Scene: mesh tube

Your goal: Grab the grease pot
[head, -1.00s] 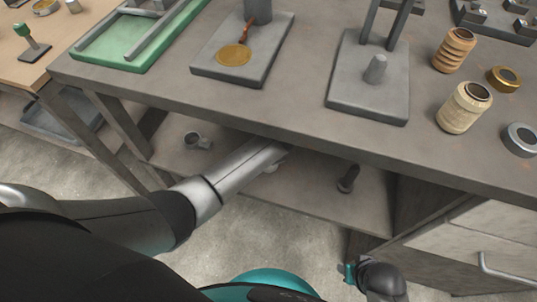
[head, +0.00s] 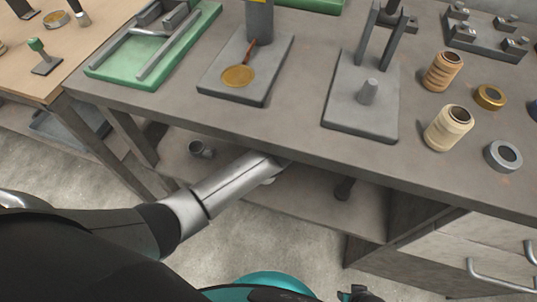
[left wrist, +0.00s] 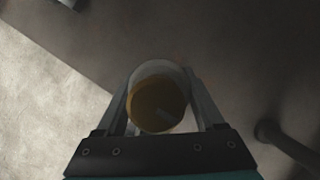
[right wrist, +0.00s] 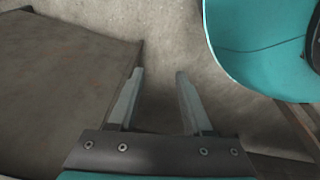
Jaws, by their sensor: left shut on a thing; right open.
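The grease pot (left wrist: 158,97) is a round, pale-walled pot with yellow-brown grease inside, seen from above in the left wrist view. My left gripper (left wrist: 160,86) is shut on it, with one finger on each side. In the head view my left arm reaches under the workbench top, and the tabletop edge hides most of the gripper there. My right gripper (right wrist: 160,75) is open and empty in the right wrist view, beside the bench and above the floor.
The workbench top (head: 300,125) overhangs a lower shelf (head: 310,205). A small grey cup (head: 201,149) and a dark upright object (head: 344,188) stand on that shelf. Drawers (head: 450,255) lie to the right. Spools (head: 448,127) and fixtures crowd the top.

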